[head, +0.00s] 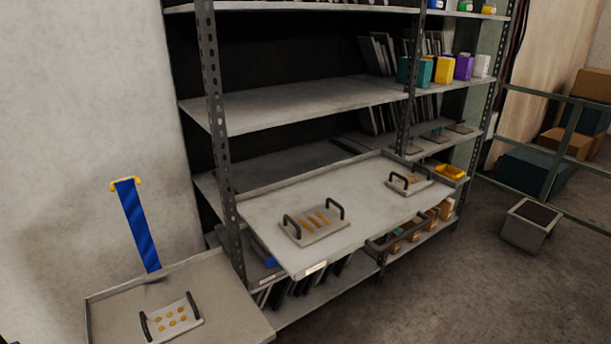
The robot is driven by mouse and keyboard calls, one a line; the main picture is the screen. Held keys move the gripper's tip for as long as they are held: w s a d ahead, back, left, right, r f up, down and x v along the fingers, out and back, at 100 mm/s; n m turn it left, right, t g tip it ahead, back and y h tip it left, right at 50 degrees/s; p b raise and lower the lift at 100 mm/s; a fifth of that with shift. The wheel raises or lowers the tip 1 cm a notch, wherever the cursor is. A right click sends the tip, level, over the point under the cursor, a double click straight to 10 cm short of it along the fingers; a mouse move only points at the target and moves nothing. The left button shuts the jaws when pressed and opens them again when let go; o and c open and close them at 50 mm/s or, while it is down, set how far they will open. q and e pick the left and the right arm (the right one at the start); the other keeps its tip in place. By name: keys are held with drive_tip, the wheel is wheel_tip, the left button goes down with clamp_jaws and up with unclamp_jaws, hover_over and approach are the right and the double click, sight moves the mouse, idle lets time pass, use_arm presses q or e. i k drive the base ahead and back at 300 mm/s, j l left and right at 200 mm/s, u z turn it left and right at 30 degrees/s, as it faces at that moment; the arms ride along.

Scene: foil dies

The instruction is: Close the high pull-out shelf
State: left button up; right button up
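The high pull-out shelf (365,200) is a grey tray with a low rim. It stands pulled out from the metal rack toward the front, level. A foil die with two black handles and gold bars (314,224) lies near its front left. A smaller die with black handles (409,182) lies near its right side. A white label (316,267) is on its front edge. Below it, a lower level with a white label (271,279) is partly hidden by the shelf.
A grey tray (230,296) at the lower left holds a die with gold dots (172,319). Rack uprights (212,95) flank the shelf. Open floor (450,290) lies to the right, with a grey box (527,226).

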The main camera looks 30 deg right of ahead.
sight(373, 209)
drive_tip(key=z, duration=1.4)
